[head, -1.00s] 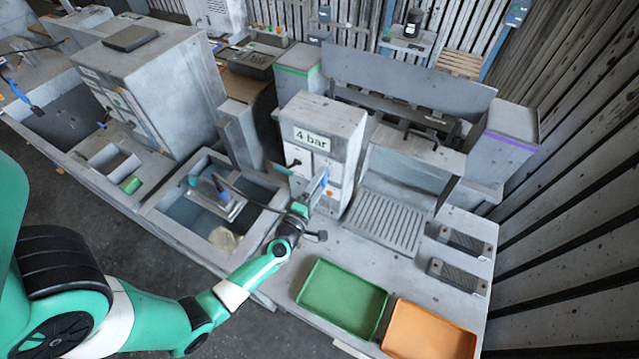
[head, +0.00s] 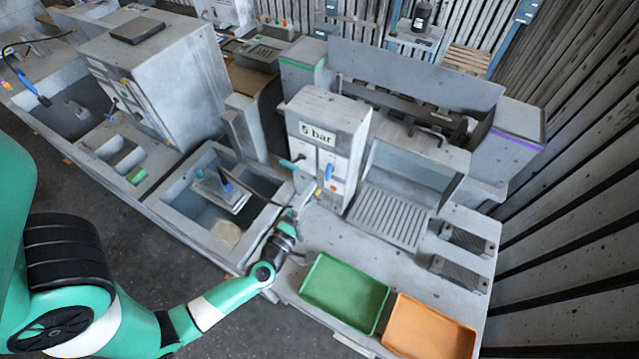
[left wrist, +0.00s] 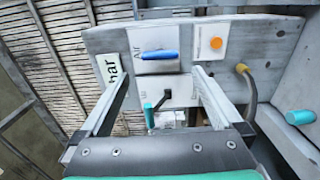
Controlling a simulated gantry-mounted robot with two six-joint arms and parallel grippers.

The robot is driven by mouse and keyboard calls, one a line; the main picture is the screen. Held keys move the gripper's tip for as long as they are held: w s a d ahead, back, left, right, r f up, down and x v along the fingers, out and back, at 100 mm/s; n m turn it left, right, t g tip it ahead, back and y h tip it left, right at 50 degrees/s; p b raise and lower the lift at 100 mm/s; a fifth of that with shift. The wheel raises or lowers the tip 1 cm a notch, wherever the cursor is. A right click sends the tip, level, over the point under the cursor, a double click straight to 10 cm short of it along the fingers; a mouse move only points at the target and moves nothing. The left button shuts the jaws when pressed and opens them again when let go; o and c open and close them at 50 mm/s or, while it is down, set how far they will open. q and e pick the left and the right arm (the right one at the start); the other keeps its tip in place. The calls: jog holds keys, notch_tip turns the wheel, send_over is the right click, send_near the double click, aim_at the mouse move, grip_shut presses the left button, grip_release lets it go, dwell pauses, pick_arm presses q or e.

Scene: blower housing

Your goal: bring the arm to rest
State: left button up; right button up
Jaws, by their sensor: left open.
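My left gripper (head: 303,197) is open and empty, in front of and below the grey control box (head: 318,112). The box's label (head: 318,134) appears to read "5 bar". In the left wrist view the two fingers of my left gripper (left wrist: 163,76) stand apart, with the box's front between and beyond them. A blue handle (left wrist: 160,55) on the box's "Air" plate lies clear of the fingers; it also shows in the head view (head: 328,172). An orange button (left wrist: 216,42) sits beside it. A teal-ended lever (left wrist: 149,112) is lower down. My right gripper is out of view.
A sunken basin (head: 225,235) with a blue-handled tool lies left of the arm. A green tray (head: 343,290) and an orange tray (head: 430,328) lie at the bench front. A slotted grate (head: 388,217) is right of the box.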

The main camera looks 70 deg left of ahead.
pick_arm(q)
jog(key=shift+v, duration=1.8)
